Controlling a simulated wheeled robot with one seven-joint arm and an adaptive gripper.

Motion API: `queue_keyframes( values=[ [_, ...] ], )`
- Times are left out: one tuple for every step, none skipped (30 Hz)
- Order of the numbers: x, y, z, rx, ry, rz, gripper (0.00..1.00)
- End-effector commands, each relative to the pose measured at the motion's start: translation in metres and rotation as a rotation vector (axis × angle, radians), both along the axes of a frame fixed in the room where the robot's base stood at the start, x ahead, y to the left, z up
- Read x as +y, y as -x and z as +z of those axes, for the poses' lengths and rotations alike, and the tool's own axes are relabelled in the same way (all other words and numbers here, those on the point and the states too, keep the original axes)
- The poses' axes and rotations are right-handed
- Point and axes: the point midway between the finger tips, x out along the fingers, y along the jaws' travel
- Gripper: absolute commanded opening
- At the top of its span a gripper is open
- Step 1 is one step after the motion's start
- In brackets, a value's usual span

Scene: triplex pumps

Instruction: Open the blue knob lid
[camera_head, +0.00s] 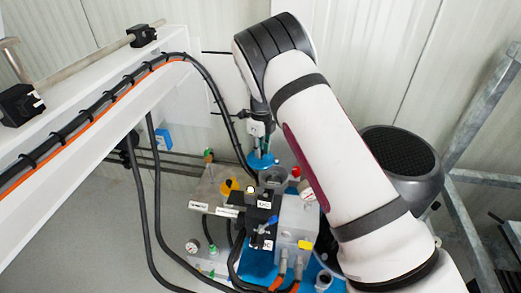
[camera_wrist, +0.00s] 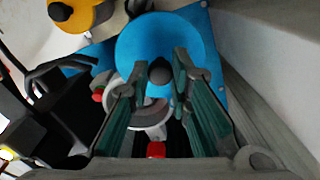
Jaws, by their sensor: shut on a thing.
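The round blue lid (camera_wrist: 160,38) fills the upper middle of the wrist view, with a dark knob (camera_wrist: 160,71) near its lower edge. My gripper (camera_wrist: 163,78) has its two green-padded fingers on either side of the knob and is shut on it. In the head view my gripper (camera_head: 259,136) points down over the blue lid (camera_head: 262,161), behind the pump blocks. A pale ring-shaped part shows below the lid in the wrist view.
A yellow round cap (camera_wrist: 80,12) with a black knob lies left of the blue lid. Black and grey blocks (camera_head: 297,219) with hoses stand in front. A white beam (camera_head: 85,110) with cables runs at left. A dark round housing (camera_head: 400,160) stands at right.

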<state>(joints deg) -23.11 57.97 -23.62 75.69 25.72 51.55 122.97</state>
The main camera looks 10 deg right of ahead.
Motion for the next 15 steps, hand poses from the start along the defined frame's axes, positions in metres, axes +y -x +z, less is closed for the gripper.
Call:
queue_keyframes(
  values=[
    [0.0,-0.0004,0.0003,-0.001,0.0,0.0,0.0],
    [0.0,-0.0004,0.0003,-0.001,0.0,0.0,0.0],
    [0.0,-0.0004,0.0003,-0.001,0.0,0.0,0.0],
    [0.0,-0.0004,0.0003,-0.001,0.0,0.0,0.0],
    [0.0,-0.0004,0.0003,-0.001,0.0,0.0,0.0],
    [0.0,-0.0004,0.0003,-0.001,0.0,0.001,0.0],
    [0.0,-0.0004,0.0002,-0.001,0.0,0.001,0.0],
    [0.0,-0.0004,0.0002,-0.001,0.0,0.001,0.21],
    [-0.0001,-0.0003,0.0002,-0.001,0.0,0.001,0.3],
    [-0.0001,-0.0002,0.0002,-0.001,0.0,0.001,0.37],
    [-0.0001,-0.0002,0.0002,-0.001,0.001,0.001,0.4],
    [-0.0001,-0.0002,0.0002,-0.001,0.001,0.001,0.4],
    [-0.0001,-0.0002,0.0002,-0.001,0.001,0.001,0.4],
    [-0.0001,-0.0002,0.0001,-0.001,0.001,0.001,0.4],
    [-0.0001,-0.0001,0.0001,0.0,0.0,0.001,0.4]
  ],
)
